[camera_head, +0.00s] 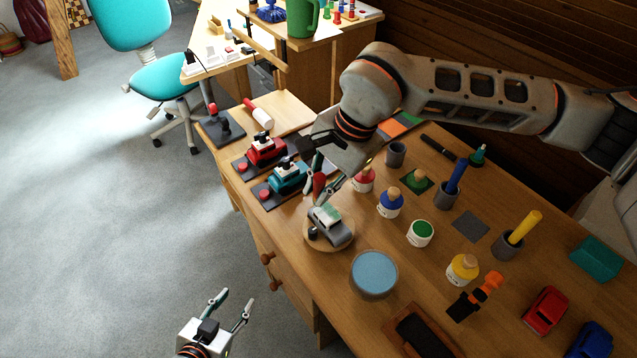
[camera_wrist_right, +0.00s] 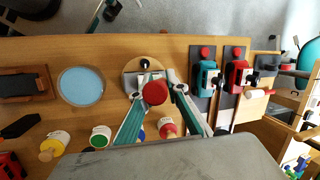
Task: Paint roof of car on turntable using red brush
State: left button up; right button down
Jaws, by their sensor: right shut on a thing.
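A small grey car (camera_head: 334,229) with a pale greenish top sits on the round wooden turntable (camera_head: 311,240) near the desk's front edge. My right gripper (camera_head: 322,187) is shut on the red brush (camera_head: 319,184), above and just behind the car. In the right wrist view the brush's round red end (camera_wrist_right: 155,93) lies between the fingers and hides most of the car; part of the turntable (camera_wrist_right: 131,66) shows beyond it. I cannot tell whether the brush tip touches the roof. My left gripper (camera_head: 236,303) is open and empty over the floor, off the desk's front edge.
A blue round dish (camera_head: 374,274) stands right of the turntable. Paint jars, including a red (camera_head: 364,181), a blue (camera_head: 390,203) and a green one (camera_head: 421,233), stand behind. Brush cups (camera_head: 508,245) are farther right.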

jog(key=shift+f+b, duration=0.6)
jog(key=shift+f, duration=0.25)
dwell(0.7)
jog(key=shift+s+d, duration=1.5)
jog(key=shift+s, duration=0.55)
jog(key=shift+w+a+b, duration=0.3)
jog(key=shift+w+a, duration=0.45)
jog(key=shift+w, duration=0.3)
jog(key=shift+w+a+b, duration=0.25)
jog(key=shift+w+a, duration=0.5)
jog(key=shift+w, duration=0.25)
jog(key=shift+r, duration=0.1)
